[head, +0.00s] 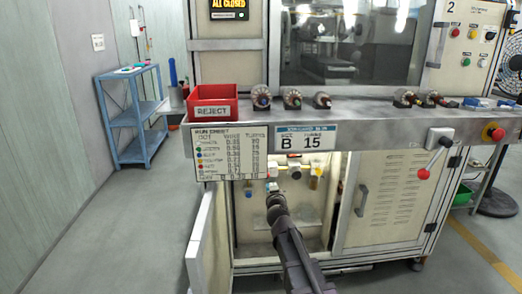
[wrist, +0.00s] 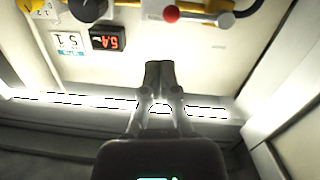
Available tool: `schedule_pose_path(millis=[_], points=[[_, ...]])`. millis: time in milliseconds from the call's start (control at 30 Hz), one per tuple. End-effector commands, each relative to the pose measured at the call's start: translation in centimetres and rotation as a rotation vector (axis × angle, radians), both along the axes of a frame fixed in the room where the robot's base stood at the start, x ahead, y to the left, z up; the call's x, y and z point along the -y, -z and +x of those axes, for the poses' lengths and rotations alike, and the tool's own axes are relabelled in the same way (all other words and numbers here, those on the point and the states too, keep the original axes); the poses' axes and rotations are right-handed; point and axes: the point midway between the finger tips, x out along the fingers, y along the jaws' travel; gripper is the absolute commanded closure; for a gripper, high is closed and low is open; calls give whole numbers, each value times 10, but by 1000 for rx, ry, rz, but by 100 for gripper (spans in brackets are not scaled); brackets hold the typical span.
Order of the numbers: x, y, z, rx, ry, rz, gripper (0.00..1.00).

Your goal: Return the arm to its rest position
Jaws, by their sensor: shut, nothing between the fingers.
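My arm (head: 292,255) reaches up from the bottom of the head view, into the open lower cabinet (head: 300,225) of the machine. My gripper (head: 272,187) is at the arm's far end, in front of small fittings below the shelf. In the wrist view my gripper (wrist: 159,66) has its fingers together, with nothing held. Behind the fingers is a pale panel (wrist: 205,62). It carries a red digital display (wrist: 107,39), a red knob (wrist: 171,14) and a black knob (wrist: 88,8), and the view looks upside down.
The open cabinet door (head: 208,240) stands left of my arm. Above is a shelf (head: 380,117) with a red reject bin (head: 212,103) and several wound armatures (head: 292,99). A red-knobbed lever (head: 424,174) juts out at right. A blue rack (head: 133,115) stands at left, with clear floor before it.

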Motion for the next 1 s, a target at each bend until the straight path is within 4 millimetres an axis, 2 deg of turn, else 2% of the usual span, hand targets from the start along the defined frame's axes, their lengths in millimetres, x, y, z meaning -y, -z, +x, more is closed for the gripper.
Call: schedule_pose_path(millis=[267,400,533,767,1000], points=[[59,27,-32,-172,204,4,100],[91,51,-61,-329,311,8,100],[111,76,-93,-497,380,14,100],[129,115,-160,-826,416,32,100],[124,142,-231,-1157,337,60,100]])
